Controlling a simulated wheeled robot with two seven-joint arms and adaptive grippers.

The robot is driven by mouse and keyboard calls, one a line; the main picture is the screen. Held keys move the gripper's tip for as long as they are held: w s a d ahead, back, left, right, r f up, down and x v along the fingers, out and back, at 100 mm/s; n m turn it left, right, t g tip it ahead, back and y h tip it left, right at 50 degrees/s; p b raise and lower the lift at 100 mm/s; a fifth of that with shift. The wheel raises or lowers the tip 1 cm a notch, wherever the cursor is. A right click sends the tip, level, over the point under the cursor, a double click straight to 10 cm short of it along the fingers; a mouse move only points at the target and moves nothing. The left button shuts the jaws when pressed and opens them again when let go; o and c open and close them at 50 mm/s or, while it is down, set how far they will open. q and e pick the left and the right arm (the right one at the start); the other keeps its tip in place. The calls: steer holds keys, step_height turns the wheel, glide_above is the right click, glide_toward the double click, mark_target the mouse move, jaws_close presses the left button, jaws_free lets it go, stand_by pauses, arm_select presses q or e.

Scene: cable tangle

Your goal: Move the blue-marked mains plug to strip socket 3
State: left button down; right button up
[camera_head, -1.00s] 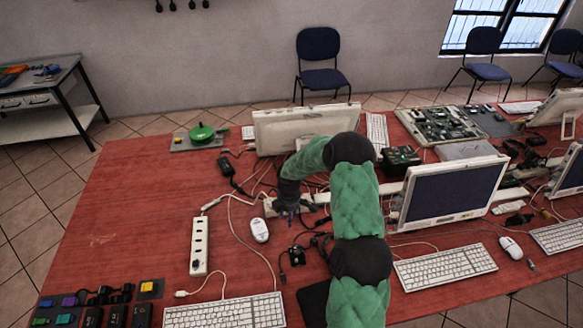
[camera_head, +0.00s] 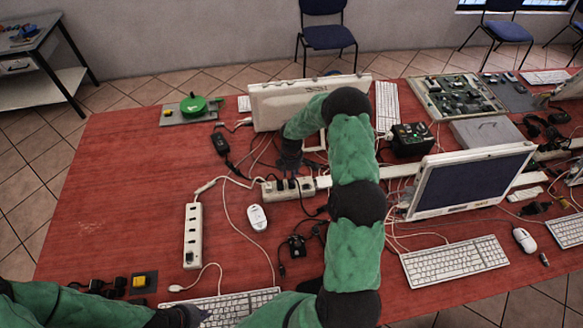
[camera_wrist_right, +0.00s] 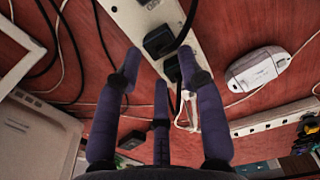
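A white power strip (camera_head: 193,247) lies at the left of the red table, its sockets empty. A second white strip (camera_head: 308,184) lies at mid-table with several black plugs (camera_head: 281,185) in it. My right gripper (camera_head: 289,165) is over this second strip. In the right wrist view its three fingers (camera_wrist_right: 160,85) are spread, with nothing clearly between them, and black plugs (camera_wrist_right: 160,41) sit in the strip (camera_wrist_right: 133,22) beyond the tips. I cannot make out a blue mark on any plug. My left gripper (camera_head: 188,316) is at the lower left, near a keyboard; its fingers are unclear.
A white mouse (camera_head: 257,217) and loose cables lie between the strips. A monitor (camera_head: 295,98) stands behind the right gripper, another (camera_head: 470,180) to the right. A black adapter (camera_head: 220,143) and green reel (camera_head: 193,104) lie at the back left.

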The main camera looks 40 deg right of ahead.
mark_target(291, 185)
steer(key=shift+f, duration=2.75)
jaws_close()
